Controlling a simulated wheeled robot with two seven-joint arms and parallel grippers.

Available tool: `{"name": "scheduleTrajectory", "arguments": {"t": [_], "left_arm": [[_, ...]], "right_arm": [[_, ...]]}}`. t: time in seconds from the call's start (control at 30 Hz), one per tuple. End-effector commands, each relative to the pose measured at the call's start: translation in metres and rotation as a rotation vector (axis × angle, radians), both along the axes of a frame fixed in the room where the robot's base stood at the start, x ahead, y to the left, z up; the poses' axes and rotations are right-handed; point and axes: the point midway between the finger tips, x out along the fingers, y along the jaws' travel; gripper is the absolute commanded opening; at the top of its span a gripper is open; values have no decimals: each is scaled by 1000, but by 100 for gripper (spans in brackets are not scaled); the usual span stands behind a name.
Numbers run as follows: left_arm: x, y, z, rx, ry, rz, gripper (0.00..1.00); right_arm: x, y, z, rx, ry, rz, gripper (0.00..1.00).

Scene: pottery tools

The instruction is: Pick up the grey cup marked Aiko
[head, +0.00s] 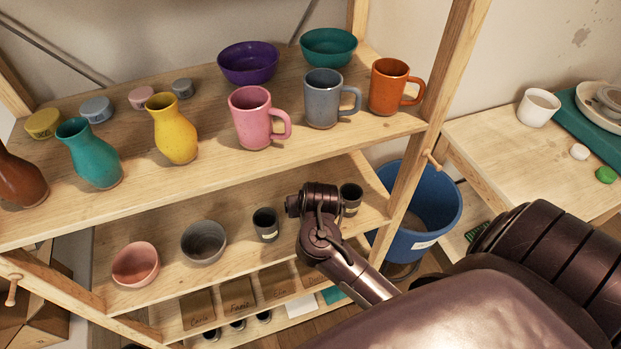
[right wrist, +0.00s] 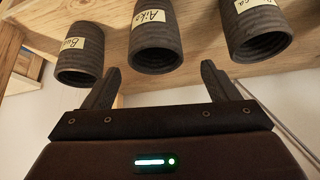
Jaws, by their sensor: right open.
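The dark grey cup marked Aiko (right wrist: 157,40) is in the middle of a row of three ribbed, labelled cups in the right wrist view. My right gripper (right wrist: 160,75) is open and empty, one finger toward each side of this cup. The cup lies just ahead of the fingertips, and I see no contact. In the head view my right arm reaches to the middle shelf between two small dark labelled cups, and its wrist covers the spot between them. The Aiko label cannot be read there. My left gripper is not in view.
A cup marked Bui (right wrist: 80,58) stands left of the Aiko cup, and a third labelled cup (right wrist: 255,35) stands right. The shelf also holds a grey bowl (head: 204,242) and a pink bowl (head: 136,264). Above is the upper shelf (head: 215,160) with mugs and vases.

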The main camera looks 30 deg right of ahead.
Motion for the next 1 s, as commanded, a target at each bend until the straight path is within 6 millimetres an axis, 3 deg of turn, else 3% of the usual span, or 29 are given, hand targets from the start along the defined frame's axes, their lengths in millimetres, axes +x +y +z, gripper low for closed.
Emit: {"name": "scheduleTrajectory", "arguments": {"t": [0.1,0.2,0.53,0.93,1.0], "left_arm": [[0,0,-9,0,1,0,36],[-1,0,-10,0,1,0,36],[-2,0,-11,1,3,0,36],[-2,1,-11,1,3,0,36],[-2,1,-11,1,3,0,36]], "right_arm": [[1,-5,-23,5,5,-3,81],[8,-8,-32,3,2,-3,81],[13,-10,-38,2,1,1,81],[12,-10,-38,2,1,1,30],[13,-10,-37,1,0,1,28]]}}
